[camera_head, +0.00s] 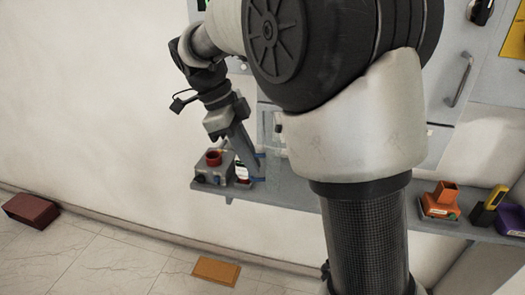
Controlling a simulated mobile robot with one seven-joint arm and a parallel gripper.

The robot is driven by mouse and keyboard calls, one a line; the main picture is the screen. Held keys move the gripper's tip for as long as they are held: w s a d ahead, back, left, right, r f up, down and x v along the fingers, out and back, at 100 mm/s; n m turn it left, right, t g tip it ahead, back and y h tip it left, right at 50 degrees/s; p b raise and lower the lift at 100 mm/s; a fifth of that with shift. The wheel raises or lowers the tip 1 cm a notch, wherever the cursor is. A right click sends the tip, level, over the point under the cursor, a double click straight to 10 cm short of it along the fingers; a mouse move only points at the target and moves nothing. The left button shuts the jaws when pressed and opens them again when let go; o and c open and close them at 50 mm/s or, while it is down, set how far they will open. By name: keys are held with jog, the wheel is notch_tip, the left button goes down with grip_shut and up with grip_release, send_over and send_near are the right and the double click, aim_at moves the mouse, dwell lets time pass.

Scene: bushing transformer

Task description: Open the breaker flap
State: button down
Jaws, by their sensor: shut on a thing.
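My gripper (257,167) is at the end of my arm, just left of my large white and dark arm links. Its blue-tipped fingers are at the left edge of a clear panel, which looks like the breaker flap (272,135). The fingers are shut on this edge, though the contact is small and hard to see. The flap is in front of the grey cabinet, above the shelf. My arm hides its right side and most of the cabinet behind, so how far the flap stands open is not clear.
A grey shelf (300,196) runs below the cabinet. On it are a grey box with a red top (213,168), an orange part (441,198) and a yellow-black device (487,207). A red-brown block (31,210) and an orange block (216,271) lie on the floor.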

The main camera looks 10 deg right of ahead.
jog(key=w+a+p, duration=0.3)
jog(key=w+a, duration=0.1)
jog(key=a, duration=0.2)
dwell(0.3)
jog(key=shift+r, duration=0.1)
jog(key=shift+d, duration=0.1)
jog(key=c, duration=1.9)
grip_release()
jog(key=p+v, duration=0.3)
jog(key=v, duration=1.4)
